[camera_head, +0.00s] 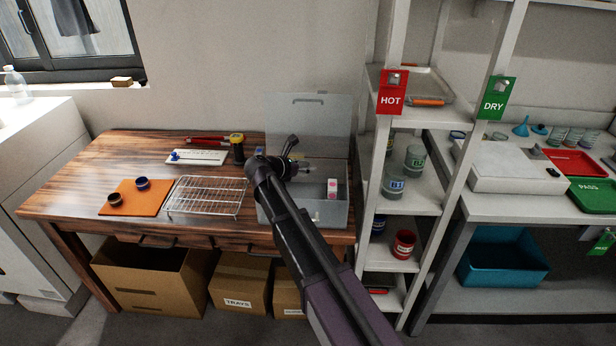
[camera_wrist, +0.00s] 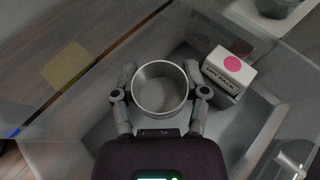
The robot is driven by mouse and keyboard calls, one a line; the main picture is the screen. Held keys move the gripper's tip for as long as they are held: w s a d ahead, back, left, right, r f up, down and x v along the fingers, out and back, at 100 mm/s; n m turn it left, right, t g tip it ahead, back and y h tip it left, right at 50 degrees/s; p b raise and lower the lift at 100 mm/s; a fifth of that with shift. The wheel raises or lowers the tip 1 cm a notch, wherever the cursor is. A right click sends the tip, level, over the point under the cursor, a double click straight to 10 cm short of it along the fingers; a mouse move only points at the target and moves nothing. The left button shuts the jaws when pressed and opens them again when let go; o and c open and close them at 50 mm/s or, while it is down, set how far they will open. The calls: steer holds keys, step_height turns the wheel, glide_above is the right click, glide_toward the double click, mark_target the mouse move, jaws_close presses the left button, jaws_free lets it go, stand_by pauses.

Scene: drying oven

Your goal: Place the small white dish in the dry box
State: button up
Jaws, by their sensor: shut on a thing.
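The dry box (camera_head: 335,215) is a clear grey box at the right end of the wooden table, with its lid (camera_head: 310,118) standing open at the back. My gripper (camera_head: 304,168) is over the box opening in the head view. In the wrist view my gripper (camera_wrist: 162,78) is shut on the small white dish (camera_wrist: 162,112), a round, empty cup that looks greyish there, with one finger at each side. The dish is upright, with the box interior around it. I cannot tell whether it touches the floor. My arm hides it in the head view.
A white dry pack with a pink dot (camera_wrist: 232,70) stands in the box, close to the right of the dish; it also shows in the head view (camera_head: 332,188). A wire rack (camera_head: 207,196) lies left of the box. A shelf unit (camera_head: 408,205) stands right.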

steer(key=shift+f+b, duration=1.75)
steer(key=shift+f, duration=0.1)
steer(key=shift+f+b, duration=0.6)
steer(key=o, duration=1.1)
steer(key=shift+r, duration=0.2)
steer(key=shift+r+p, duration=0.65)
steer(key=shift+p, duration=0.2)
steer(key=p+v, duration=0.4)
steer(key=v, duration=0.7)
steer(key=shift+s+a, duration=0.3)
